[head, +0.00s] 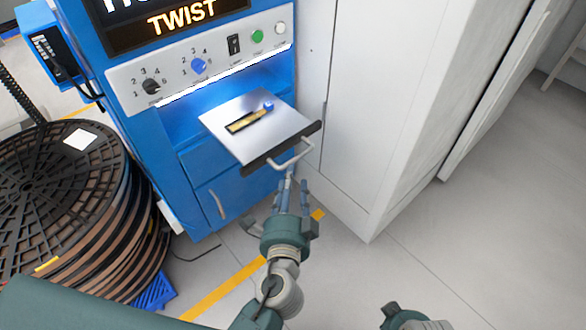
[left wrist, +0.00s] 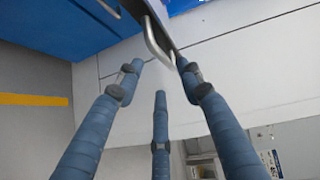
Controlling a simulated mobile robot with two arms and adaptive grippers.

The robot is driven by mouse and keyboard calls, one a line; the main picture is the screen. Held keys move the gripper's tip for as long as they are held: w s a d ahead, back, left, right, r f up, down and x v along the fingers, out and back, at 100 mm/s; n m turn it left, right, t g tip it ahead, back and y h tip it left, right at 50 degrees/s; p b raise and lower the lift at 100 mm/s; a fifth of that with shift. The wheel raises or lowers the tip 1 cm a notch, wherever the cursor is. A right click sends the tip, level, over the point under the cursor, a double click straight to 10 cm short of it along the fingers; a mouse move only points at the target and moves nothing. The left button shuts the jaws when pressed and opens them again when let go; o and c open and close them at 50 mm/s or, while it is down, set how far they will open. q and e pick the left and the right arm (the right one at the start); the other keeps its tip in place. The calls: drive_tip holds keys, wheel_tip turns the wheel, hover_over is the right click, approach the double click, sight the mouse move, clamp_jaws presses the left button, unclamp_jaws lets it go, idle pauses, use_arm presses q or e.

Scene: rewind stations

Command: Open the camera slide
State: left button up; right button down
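The camera slide (head: 222,120) is a silver plate that sticks out of the lit opening in the blue machine. A flat brass-coloured piece with a small blue knob (head: 268,106) lies on it. Its dark front edge carries a metal loop handle (head: 291,156), which also shows in the left wrist view (left wrist: 152,42). My left gripper (head: 289,180) is just in front of and below the handle. In the left wrist view its fingers (left wrist: 159,68) are spread, with the handle by the fingertips; I cannot tell whether they touch it.
The blue machine (head: 190,160) has a panel with knobs, a switch and buttons above the slide and a blue door below. Large dark reels (head: 60,200) are stacked at left. A white cabinet (head: 375,100) stands close on the right. Grey floor (head: 480,230) is free at lower right.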

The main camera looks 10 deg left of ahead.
use_arm(q)
drive_tip(key=s, duration=0.3)
drive_tip(key=shift+s+d+r, duration=0.2)
drive_tip(key=shift+s+r, duration=0.05)
drive_tip(key=shift+s, duration=0.05)
